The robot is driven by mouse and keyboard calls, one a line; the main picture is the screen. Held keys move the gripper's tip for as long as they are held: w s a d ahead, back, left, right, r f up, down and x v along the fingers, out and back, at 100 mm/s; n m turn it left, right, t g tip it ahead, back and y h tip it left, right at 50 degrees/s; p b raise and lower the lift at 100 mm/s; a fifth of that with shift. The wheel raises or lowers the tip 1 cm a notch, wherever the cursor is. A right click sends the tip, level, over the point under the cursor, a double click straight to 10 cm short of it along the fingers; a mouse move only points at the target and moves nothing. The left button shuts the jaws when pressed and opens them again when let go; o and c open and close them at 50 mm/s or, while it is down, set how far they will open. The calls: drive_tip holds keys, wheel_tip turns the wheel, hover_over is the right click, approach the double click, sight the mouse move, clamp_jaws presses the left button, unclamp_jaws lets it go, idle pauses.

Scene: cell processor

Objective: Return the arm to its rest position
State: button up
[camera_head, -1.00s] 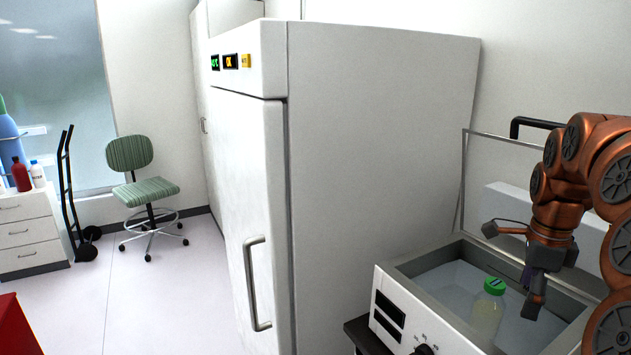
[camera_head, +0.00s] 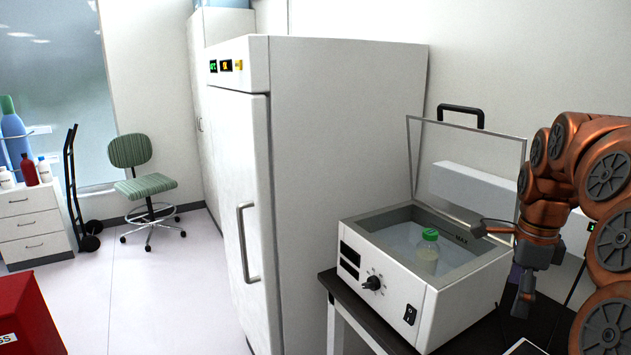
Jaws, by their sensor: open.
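My arm (camera_head: 588,165) is orange-brown with grey joint caps and stands folded at the right edge of the view. My gripper (camera_head: 503,262) hangs below it with its fingers spread apart and nothing between them. It is beside the right end of the white water bath (camera_head: 468,283), overlapping its edge in the picture. A clear bottle with a green cap (camera_head: 427,256) stands upright in the bath, left of the gripper and apart from it.
The bath's clear lid (camera_head: 466,141) with a black handle stands raised behind it. The bath sits on a dark table (camera_head: 352,305). A tall white fridge (camera_head: 345,120) stands to the left. A red bin (camera_head: 28,312) is at lower left. The floor between is clear.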

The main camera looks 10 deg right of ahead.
drive_tip(key=s+a+f+n, duration=0.2)
drive_tip(key=a+n, duration=0.5)
drive_tip(key=a, duration=0.3)
drive_tip(key=s+a+f+n, duration=0.2)
drive_tip(key=a+n, duration=0.5)
drive_tip(key=a, duration=0.4)
drive_tip(key=s+a+f+n+g, duration=0.1)
drive_tip(key=s+a+f+n, duration=0.3)
drive_tip(key=s+n, duration=0.2)
drive_tip(key=s+a+f+n, duration=0.4)
drive_tip(key=s+a+n, duration=0.1)
drive_tip(key=s+n, duration=0.1)
drive_tip(key=shift+s+g, duration=0.4)
drive_tip(key=shift+s, duration=0.35)
